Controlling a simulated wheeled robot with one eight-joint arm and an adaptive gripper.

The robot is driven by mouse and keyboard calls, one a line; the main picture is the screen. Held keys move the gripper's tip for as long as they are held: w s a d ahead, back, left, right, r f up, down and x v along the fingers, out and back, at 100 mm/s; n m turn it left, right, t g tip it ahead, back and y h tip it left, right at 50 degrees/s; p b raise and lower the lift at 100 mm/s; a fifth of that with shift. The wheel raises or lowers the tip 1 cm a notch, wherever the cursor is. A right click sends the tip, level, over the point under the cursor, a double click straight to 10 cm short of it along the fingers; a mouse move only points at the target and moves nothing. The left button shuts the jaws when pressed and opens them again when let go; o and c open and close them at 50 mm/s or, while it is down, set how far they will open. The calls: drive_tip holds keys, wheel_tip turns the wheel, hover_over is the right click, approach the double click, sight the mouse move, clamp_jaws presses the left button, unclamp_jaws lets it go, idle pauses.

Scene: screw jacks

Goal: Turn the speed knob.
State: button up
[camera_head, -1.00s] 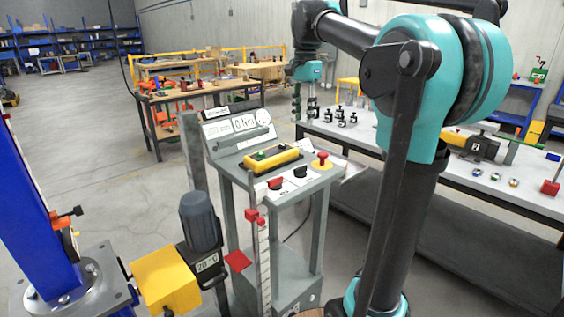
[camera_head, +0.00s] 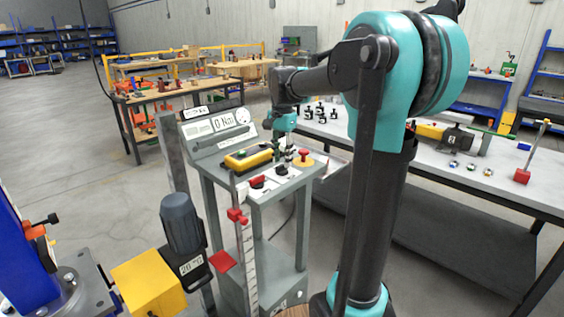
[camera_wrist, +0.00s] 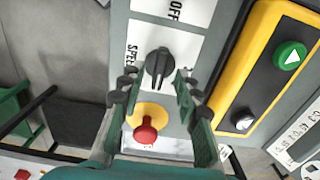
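The speed knob (camera_wrist: 159,68) is a black pointer knob on a white plate marked "SPE…" in the wrist view. In the head view the knob (camera_head: 281,170) sits on the grey console's panel, just below my gripper (camera_head: 284,155). In the wrist view my gripper (camera_wrist: 156,80) is open. Its dark fingertips stand apart, one on each side of the knob's lower part. I see a gap on both sides, and cannot tell how far above the panel the tips are.
A red mushroom button (camera_wrist: 145,131) on a yellow disc is close beside the knob. A yellow control box (camera_wrist: 254,40) with a green button lies to the right. A worktable (camera_head: 450,175) stands at right.

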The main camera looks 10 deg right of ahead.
drive_tip(key=shift+f, duration=0.85)
clamp_jaws()
drive_tip(key=shift+n, duration=0.4)
drive_tip(key=n, duration=0.3)
drive_tip(key=shift+n, duration=2.5)
